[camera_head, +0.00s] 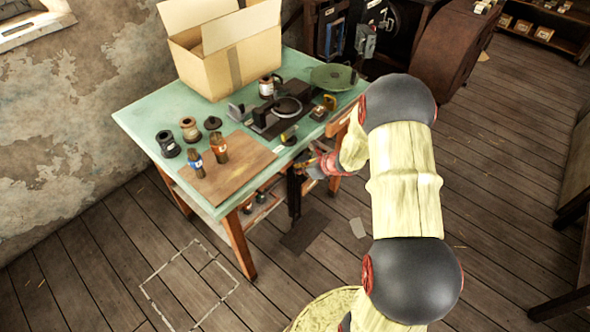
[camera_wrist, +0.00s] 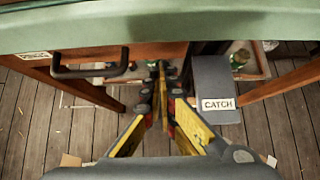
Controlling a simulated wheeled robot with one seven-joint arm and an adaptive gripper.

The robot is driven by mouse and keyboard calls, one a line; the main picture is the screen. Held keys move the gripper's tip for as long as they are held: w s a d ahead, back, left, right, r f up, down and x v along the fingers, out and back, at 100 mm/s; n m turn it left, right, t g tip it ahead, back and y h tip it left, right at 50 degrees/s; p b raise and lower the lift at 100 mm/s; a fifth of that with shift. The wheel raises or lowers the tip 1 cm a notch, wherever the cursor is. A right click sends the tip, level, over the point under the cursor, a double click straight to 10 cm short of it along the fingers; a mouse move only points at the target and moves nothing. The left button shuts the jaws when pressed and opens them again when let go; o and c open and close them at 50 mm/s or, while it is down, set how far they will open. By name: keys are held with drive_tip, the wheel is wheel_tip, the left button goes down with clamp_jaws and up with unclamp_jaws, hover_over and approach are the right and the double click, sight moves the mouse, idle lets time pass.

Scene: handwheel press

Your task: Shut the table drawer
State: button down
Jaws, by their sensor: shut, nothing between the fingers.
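The green-topped table (camera_head: 140,115) stands against the wall, and its edge (camera_wrist: 150,28) crosses the top of the wrist view. Under that edge is the brown wooden drawer front (camera_wrist: 150,50) with a black bar handle (camera_wrist: 88,70). I cannot tell how far the drawer stands out. My gripper (camera_wrist: 161,72) is shut and empty, its fingertips just right of the handle and close to the drawer front; contact is unclear.
A grey block labelled CATCH (camera_wrist: 213,85) is close to the right of my fingers. Table legs (camera_head: 240,245) and a low shelf with small items lie below. A cardboard box (camera_head: 215,65), bottles and tools stand on top. Open plank floor (camera_head: 110,260) is in front.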

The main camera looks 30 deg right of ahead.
drive_tip(key=p+v, duration=0.3)
drive_tip(key=v, duration=0.7)
drive_tip(key=shift+s+d, duration=0.15)
drive_tip(key=shift+s, duration=0.1)
drive_tip(key=s+a+r+n+g+y, duration=0.1)
drive_tip(key=s+a+r+n+g, duration=0.2)
drive_tip(key=s+a+r+n, duration=0.45)
drive_tip(key=s+a+r+n+g+y, duration=0.1)
drive_tip(key=s+a+r+n+g, duration=0.15)
drive_tip(key=s+a+n, duration=0.6)
drive_tip(key=s+a+r+n+t+h, duration=0.1)
drive_tip(key=s+r+n, duration=0.3)
drive_tip(key=r+n, duration=0.4)
drive_tip(key=s+a+r+n+t+h, duration=0.1)
drive_tip(key=s+a+r+n+h, duration=0.2)
drive_tip(key=r+n, duration=0.5)
wheel_tip(320, 180, up, 4)
drive_tip(key=shift+s+t+h, duration=0.35)
drive_tip(key=shift+s+h, duration=0.15)
drive_tip(key=shift+s, duration=0.4)
